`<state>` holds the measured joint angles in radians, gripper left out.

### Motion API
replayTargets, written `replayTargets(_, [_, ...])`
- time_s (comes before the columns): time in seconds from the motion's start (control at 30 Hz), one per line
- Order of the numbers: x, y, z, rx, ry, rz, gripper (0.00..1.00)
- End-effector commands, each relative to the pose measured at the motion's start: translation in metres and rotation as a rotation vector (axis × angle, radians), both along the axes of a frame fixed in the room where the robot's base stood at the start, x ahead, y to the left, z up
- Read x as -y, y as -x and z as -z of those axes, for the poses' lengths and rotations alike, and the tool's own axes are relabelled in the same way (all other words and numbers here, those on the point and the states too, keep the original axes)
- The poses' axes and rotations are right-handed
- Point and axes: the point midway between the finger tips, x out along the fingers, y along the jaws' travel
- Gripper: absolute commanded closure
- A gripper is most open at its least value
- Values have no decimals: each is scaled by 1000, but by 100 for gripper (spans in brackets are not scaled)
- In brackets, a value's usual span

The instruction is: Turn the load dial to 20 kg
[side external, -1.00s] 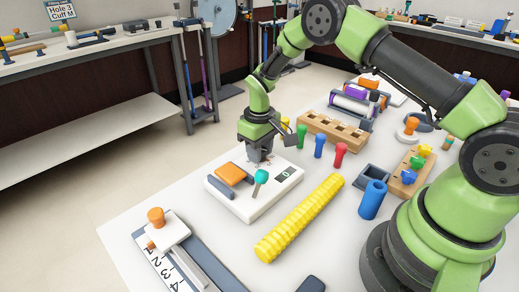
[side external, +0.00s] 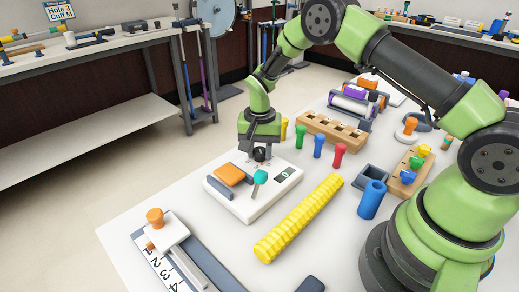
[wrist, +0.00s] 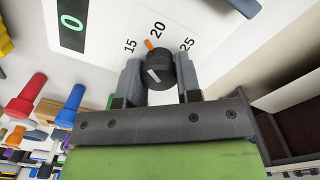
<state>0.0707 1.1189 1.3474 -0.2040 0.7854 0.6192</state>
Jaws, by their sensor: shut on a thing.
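The load dial (wrist: 160,70) is a black knob on a white panel, with a pale stripe on its face. An orange mark (wrist: 151,43) at its edge points close to the printed 20 (wrist: 159,28), slightly toward the 15 side; 15 and 25 lie to either side. My gripper (wrist: 160,82) is shut on the dial, one finger on each side. In the side view, my gripper (side external: 261,152) is over the back of the white stepper console (side external: 252,204), and the dark dial (side external: 261,155) shows between its fingers.
A small display (wrist: 72,25) reads 0. The console also carries an orange pad (side external: 229,174) and a teal-headed lever (side external: 260,178). A yellow ribbed roller (side external: 298,218) lies in front. Green (side external: 300,134), blue and red pegs stand close to the right of my gripper.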

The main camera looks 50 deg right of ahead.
Motion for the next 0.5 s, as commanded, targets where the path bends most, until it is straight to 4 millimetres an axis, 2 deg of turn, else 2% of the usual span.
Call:
replayTargets(0.2, [0,0,-1,3,0,189,92])
replayTargets(0.5, [1,0,-1,3,0,376,92])
